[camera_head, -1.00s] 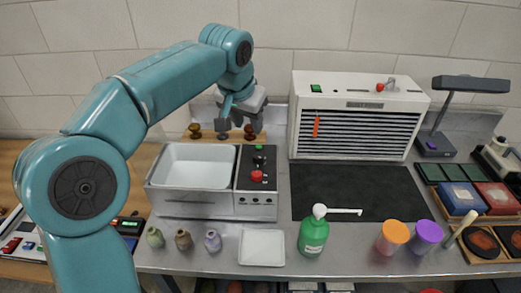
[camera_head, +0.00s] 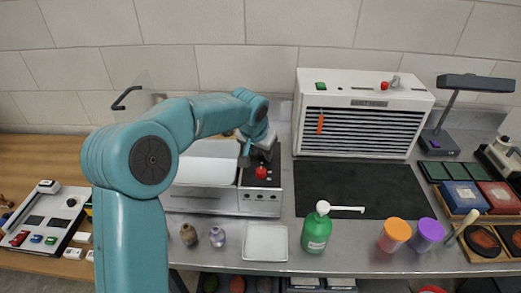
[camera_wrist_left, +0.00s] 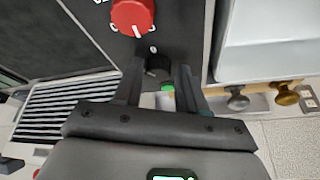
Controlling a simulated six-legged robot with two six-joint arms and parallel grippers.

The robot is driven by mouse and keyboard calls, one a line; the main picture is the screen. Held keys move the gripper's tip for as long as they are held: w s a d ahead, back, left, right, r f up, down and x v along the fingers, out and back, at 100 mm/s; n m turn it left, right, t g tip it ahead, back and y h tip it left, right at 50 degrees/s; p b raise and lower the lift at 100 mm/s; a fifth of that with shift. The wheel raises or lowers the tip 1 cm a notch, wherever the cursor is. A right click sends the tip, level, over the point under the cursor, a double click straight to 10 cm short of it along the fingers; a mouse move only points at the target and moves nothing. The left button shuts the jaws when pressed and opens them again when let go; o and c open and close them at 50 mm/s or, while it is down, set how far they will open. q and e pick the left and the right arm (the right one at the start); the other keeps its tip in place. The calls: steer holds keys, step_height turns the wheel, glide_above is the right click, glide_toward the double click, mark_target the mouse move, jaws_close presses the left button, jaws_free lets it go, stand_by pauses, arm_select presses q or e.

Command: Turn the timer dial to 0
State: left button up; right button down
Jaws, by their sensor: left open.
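The control panel (camera_head: 259,199) of the basin unit carries a red knob (camera_head: 261,173), which is also large in the left wrist view (camera_wrist_left: 132,15) with a white pointer mark and printed ticks around it. A small black dial (camera_wrist_left: 157,72) sits beside it, with a white 0 printed between the two. I cannot tell from lettering which is the timer. My left gripper (camera_head: 254,156) is over the panel. In the left wrist view its open fingers (camera_wrist_left: 158,70) stand on either side of the black dial; contact is unclear. The dial's pointer is not readable. My right gripper is out of view.
The white basin (camera_head: 206,171) lies left of the panel, partly behind my arm. A louvred white cabinet (camera_head: 366,84) stands to the right behind a dark mat (camera_head: 360,190). A green pump bottle (camera_head: 316,232) and white tray (camera_head: 265,243) stand in front.

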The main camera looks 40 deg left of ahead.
arm_select(q)
steer(key=shift+w+d, duration=0.1)
steer(key=shift+c, duration=1)
jaws_close()
steer(key=shift+f, duration=0.1)
